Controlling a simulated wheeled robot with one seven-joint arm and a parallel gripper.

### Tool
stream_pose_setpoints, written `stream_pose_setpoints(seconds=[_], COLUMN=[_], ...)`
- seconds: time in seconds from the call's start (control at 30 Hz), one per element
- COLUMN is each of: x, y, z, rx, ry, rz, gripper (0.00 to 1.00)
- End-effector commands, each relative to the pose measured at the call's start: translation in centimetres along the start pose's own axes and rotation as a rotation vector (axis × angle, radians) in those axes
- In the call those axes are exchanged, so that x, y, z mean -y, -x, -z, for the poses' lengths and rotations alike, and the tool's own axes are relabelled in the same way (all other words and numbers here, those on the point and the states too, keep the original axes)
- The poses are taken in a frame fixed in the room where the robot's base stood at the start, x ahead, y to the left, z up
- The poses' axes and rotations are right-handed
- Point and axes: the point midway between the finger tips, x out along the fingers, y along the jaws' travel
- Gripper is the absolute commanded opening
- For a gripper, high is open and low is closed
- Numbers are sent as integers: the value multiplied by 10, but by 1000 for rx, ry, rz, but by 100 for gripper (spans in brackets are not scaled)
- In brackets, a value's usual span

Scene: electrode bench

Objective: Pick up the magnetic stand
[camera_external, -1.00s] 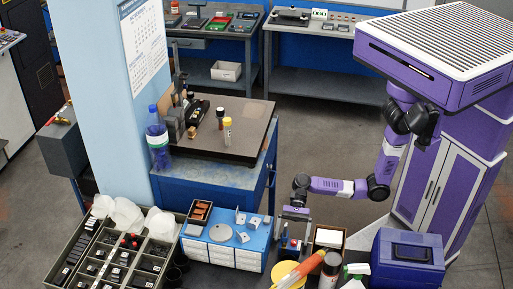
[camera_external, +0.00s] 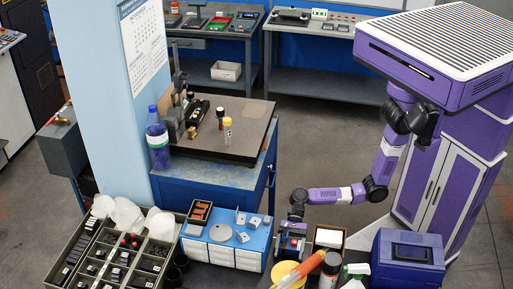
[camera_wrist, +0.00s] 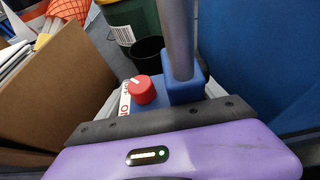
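The magnetic stand has a blue base (camera_external: 287,254) at the front of the bench, just right of the blue drawer unit. In the wrist view I see its blue block (camera_wrist: 186,88), a red knob (camera_wrist: 141,89), a grey upright post (camera_wrist: 177,38) and an ON label. My gripper (camera_external: 291,240) is lowered over the stand, pointing down. Its purple body fills the bottom of the wrist view and covers the near part of the base. The fingertips are hidden, so I cannot tell whether they touch the stand.
An open cardboard box (camera_external: 328,236) stands close on the right. The blue drawer unit (camera_external: 222,252) is close on the left. An orange-and-white rolled item (camera_external: 302,272), a yellow round thing (camera_external: 283,270) and a spray can (camera_external: 330,269) crowd the front. A black cup (camera_wrist: 148,52) stands behind the base.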

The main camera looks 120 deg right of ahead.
Motion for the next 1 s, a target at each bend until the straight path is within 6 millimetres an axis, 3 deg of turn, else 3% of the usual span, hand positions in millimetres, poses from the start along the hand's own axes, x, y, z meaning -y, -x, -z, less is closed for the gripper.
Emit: stream_pose_setpoints(seconds=[0.03, 0.3, 0.33, 0.73, 1.0], x=[0, 0, 1, 2, 1], y=[0, 0, 1, 5, 24], z=[0, 0, -4, -14, -60], rx=[0, 0, 6, 6, 8], ry=[0, 0, 4, 6, 10], rz=[0, -1, 1, 2, 3], gripper=[61, 8, 5, 5, 5])
